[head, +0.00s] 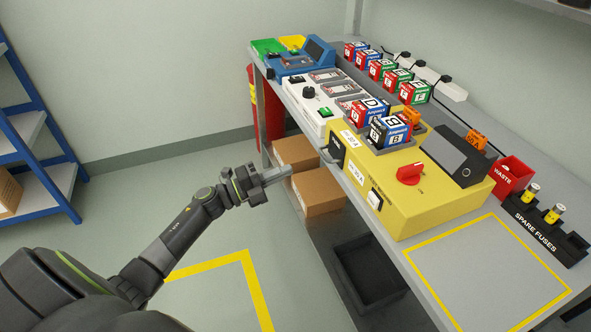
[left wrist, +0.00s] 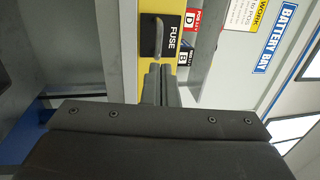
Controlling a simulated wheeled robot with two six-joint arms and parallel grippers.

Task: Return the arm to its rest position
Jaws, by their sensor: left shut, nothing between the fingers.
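My left arm reaches in from the lower left of the head view. Its gripper (head: 278,173) is shut and empty, in the air beside the workbench's left edge. The cardboard boxes on the lower shelf show beyond it. In the left wrist view the closed fingers (left wrist: 158,85) point toward a yellow panel (left wrist: 148,72) with a black plate marked FUSE (left wrist: 158,38) and a handle. The fingers appear apart from the handle. My right gripper is in neither view.
The workbench (head: 455,250) holds a yellow machine (head: 430,205) with a red knob (head: 410,174), labelled battery blocks (head: 390,131), a red waste bin (head: 511,177) and spare fuses (head: 550,214). Cardboard boxes (head: 318,190) and a black bin (head: 370,270) sit below. Blue shelving (head: 40,150) stands left; floor between is open.

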